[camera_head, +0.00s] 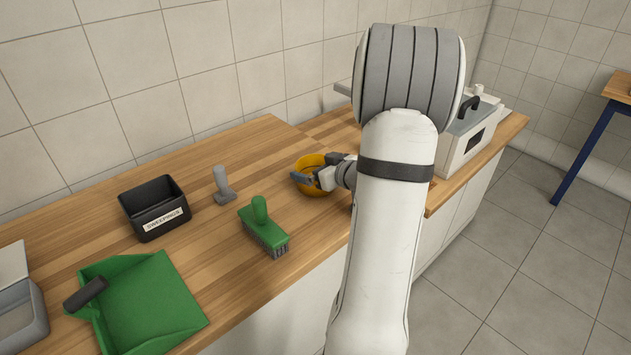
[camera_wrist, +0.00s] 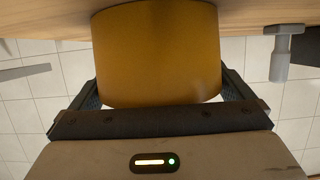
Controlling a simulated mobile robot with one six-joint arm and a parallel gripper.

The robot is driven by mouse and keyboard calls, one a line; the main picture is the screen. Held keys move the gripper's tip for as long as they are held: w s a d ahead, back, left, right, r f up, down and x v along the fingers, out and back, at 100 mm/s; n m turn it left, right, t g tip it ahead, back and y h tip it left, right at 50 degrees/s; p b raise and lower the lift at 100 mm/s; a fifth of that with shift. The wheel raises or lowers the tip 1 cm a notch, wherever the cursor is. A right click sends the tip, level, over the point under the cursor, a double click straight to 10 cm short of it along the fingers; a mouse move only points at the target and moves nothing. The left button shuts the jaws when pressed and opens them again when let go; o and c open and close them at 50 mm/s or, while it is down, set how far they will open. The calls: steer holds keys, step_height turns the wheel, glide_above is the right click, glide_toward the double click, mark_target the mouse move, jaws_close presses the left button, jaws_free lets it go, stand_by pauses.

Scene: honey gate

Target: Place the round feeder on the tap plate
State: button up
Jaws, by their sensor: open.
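A round amber-yellow container (camera_head: 310,161), which looks like the round feeder, stands on the wooden counter, partly hidden by my gripper. My gripper (camera_head: 313,181) is open and low at its near side. In the wrist view, which is upside down, the yellow body (camera_wrist: 158,50) fills the space between my fingers (camera_wrist: 162,88). One finger is on each side of it. I cannot tell whether they touch it. I cannot make out the tap plate; my arm hides part of the counter.
A green brush (camera_head: 262,228), grey upright tool (camera_head: 222,187), black SWEEPINGS bin (camera_head: 152,212) and green dustpan (camera_head: 150,305) stand left on the counter (camera_head: 215,245). A white machine (camera_head: 470,135) stands at the right end. The tiled wall runs behind.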

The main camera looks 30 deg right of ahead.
steer(key=shift+r, duration=0.1)
steer(key=c, duration=0.9)
